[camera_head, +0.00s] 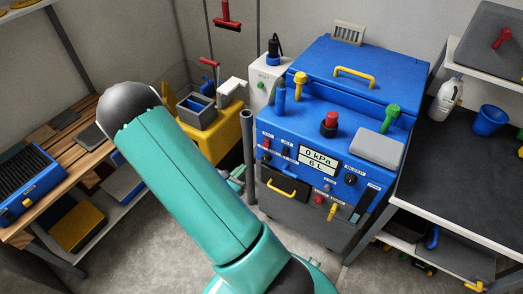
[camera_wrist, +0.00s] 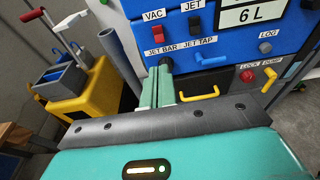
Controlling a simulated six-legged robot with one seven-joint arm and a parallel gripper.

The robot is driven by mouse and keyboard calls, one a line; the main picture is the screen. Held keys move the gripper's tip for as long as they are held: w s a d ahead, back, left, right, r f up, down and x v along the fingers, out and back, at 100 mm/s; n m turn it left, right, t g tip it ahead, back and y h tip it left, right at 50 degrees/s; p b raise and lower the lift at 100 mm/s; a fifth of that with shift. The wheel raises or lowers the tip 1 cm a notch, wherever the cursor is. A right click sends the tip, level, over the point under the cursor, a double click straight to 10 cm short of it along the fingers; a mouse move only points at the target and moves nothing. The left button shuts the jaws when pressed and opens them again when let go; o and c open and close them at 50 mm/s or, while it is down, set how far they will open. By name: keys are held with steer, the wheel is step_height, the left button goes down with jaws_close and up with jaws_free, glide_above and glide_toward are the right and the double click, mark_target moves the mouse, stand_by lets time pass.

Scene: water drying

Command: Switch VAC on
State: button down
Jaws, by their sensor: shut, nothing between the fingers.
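The blue machine (camera_head: 310,118) has a front panel with a display reading 0 kPa and 6 L. The red VAC switch (camera_wrist: 155,33) sits below the VAC label at the panel's upper left; it also shows small in the head view (camera_head: 266,144). I cannot tell which way it is set. The black JET switch (camera_wrist: 195,24) is just right of it. My gripper (camera_wrist: 164,66) is shut and empty, its tips just below the VAC switch near the JET BAR label and apart from the switch. In the head view my gripper (camera_head: 238,176) is small, partly behind my arm.
A yellow drawer handle (camera_wrist: 198,94) and a red knob (camera_wrist: 247,76) are low on the machine's front. A grey upright pipe (camera_head: 248,150) stands left of it, beside a yellow cart (camera_head: 215,140). A dark bench (camera_head: 460,175) is at right.

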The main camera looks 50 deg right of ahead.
mark_target(266, 146)
steer(key=x, duration=1.4)
